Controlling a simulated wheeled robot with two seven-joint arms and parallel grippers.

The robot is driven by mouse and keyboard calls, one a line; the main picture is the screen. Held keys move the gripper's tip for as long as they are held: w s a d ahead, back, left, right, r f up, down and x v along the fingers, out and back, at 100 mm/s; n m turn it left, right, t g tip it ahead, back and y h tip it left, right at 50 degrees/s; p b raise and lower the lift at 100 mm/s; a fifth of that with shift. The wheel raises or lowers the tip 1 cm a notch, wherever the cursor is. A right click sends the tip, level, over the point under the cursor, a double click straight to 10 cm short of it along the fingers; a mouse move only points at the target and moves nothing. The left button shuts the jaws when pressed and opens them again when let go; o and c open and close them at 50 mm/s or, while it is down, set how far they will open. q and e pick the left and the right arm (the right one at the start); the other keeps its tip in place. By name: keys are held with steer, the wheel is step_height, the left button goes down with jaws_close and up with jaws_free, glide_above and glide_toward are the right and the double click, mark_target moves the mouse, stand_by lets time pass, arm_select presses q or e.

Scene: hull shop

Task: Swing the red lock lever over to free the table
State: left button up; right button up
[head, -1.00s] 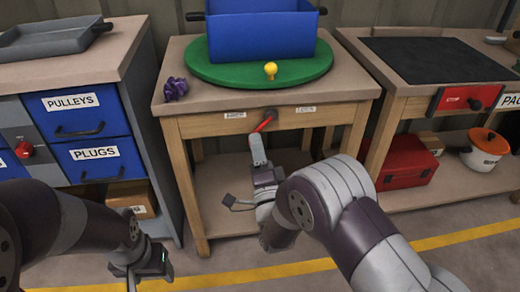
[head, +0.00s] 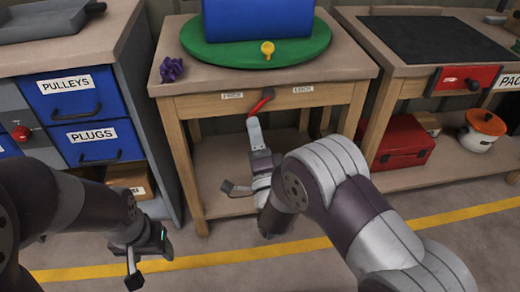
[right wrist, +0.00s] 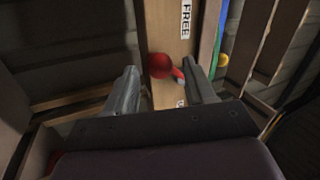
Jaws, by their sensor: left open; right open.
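The red lock lever (head: 260,104) hangs from its dark pivot on the table's front apron, tilted down and left towards the FREE label (head: 232,96). The LOCK label (head: 303,89) is right of the pivot. My right gripper (head: 253,121) is open just below the lever's lower end. In the right wrist view the lever's round red knob (right wrist: 160,66) shows between and just beyond the two open fingers (right wrist: 160,85); I cannot tell whether they touch it. My left gripper (head: 148,262) is open and empty, low in front of the drawer cabinet.
The table (head: 350,68) carries a green turntable (head: 200,53) with a blue box (head: 257,20) and a yellow knob (head: 267,49). A purple lump (head: 172,69) lies at the table's left. A drawer cabinet (head: 132,60) stands left, a workbench (head: 370,22) right.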

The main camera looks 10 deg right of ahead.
steer(key=p+v, duration=0.1)
steer(key=v, duration=1)
steer(key=shift+p, duration=0.3)
